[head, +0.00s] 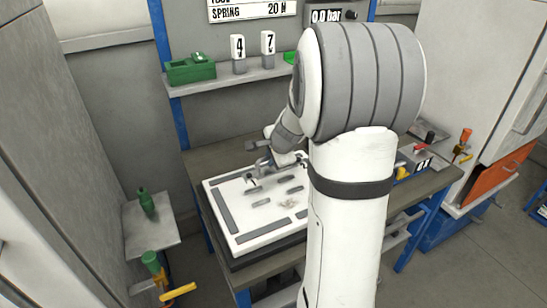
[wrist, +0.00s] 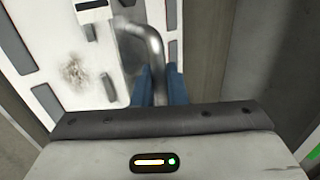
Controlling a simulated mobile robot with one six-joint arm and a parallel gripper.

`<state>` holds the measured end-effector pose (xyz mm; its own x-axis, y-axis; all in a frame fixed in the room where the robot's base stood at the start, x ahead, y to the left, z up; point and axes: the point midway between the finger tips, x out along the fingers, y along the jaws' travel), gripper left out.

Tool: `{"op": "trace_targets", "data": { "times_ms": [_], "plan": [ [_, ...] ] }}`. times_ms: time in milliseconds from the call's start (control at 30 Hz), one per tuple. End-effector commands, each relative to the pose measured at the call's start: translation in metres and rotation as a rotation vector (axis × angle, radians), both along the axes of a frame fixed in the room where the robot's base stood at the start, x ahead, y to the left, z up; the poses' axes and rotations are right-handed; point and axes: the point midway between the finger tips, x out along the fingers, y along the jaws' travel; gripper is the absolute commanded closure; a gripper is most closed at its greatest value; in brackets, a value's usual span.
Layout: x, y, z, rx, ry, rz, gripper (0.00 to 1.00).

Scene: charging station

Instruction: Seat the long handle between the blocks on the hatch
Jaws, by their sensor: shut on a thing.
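The hatch (head: 262,240) is a white panel with dark grey strips, lying on the workbench; it also shows at the left of the wrist view (wrist: 45,72). Several small grey blocks (head: 261,202) stand on its face, two of them plain in the wrist view (wrist: 108,87). The long handle is a bent, shiny metal bar (wrist: 153,45) held between the blue fingers of my gripper (wrist: 158,85). My gripper (head: 262,165) is over the far part of the hatch in the head view. Whether the handle touches the hatch or blocks cannot be told.
A shelf (head: 228,80) behind the bench holds a green box (head: 190,70) and two numbered pieces. A small tray with coloured parts (head: 421,163) sits on the bench at right. A green bottle (head: 146,202) stands on a side shelf at left. My arm hides the bench's middle right.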

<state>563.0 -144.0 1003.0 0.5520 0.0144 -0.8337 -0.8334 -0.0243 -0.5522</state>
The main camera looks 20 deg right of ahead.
Motion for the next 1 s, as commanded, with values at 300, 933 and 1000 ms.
{"op": "trace_targets", "data": {
  "times_ms": [300, 933, 1000],
  "plan": [
    [0.000, 0.001, -0.020, -0.001, -0.003, -0.001, 1.00],
    [0.000, 0.001, -0.058, -0.001, -0.003, -0.001, 1.00],
    [0.000, 0.001, -0.058, -0.001, -0.003, -0.001, 1.00]
  ]
}}
